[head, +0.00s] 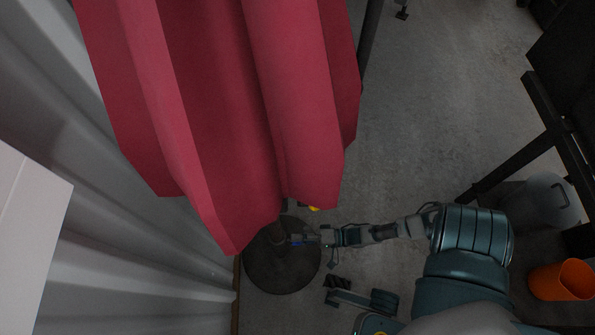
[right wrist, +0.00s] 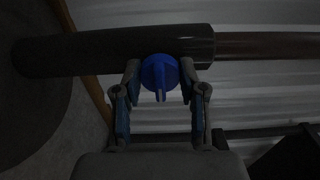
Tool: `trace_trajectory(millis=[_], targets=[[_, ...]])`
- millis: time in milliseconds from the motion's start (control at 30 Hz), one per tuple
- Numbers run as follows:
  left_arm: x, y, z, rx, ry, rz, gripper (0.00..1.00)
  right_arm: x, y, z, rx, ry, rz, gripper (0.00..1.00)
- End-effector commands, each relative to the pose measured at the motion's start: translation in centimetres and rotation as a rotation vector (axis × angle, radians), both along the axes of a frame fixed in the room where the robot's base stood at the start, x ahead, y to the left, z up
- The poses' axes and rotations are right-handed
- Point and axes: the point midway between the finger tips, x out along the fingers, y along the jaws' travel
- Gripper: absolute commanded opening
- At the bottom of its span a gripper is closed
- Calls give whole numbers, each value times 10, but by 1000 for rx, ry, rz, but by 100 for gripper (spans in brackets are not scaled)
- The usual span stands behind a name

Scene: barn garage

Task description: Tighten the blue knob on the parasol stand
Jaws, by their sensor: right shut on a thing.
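The blue knob (right wrist: 160,74) sits on the side of the dark tube of the parasol stand (right wrist: 80,54) in the right wrist view. Its flat grip tab points toward my palm. My right gripper (right wrist: 160,80) has one finger on each side of the knob and is shut on it. In the head view, the stand's round dark base (head: 268,279) rests on the floor, and my right gripper (head: 304,239) reaches its tube from the right. Only a bit of blue shows there. The red parasol (head: 225,100) hangs closed above, hiding the upper pole.
A pale corrugated wall (head: 130,265) runs close along the left of the stand. A white box-like surface (head: 25,235) is at far left. An orange bucket (head: 558,281) and a grey bin (head: 540,200) stand at right beside a dark frame. Bare floor (head: 430,120) lies between.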

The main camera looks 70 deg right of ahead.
Motion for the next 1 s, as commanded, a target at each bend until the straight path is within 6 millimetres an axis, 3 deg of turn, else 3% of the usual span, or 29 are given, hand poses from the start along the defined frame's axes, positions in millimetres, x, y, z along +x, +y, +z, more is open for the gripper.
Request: trace_trajectory(millis=[67,100,200,567,667,1000], targets=[[0,0,-1,0,2,0,67,-1,-3,-3,-5,10,-6,6],[0,0,-1,0,2,0,67,-1,-3,-3,-5,10,-6,43],[0,0,-2,-1,4,1,67,-1,-3,-3,-4,8,-4,67],[-4,1,-1,2,5,1,67,-4,-2,-1,-4,4,-1,67],[-3,1,-1,1,4,0,67,-15,-6,-2,-4,5,0,67],[-3,0,-1,1,4,0,67,-82,-36,-3,-3,7,-2,67]])
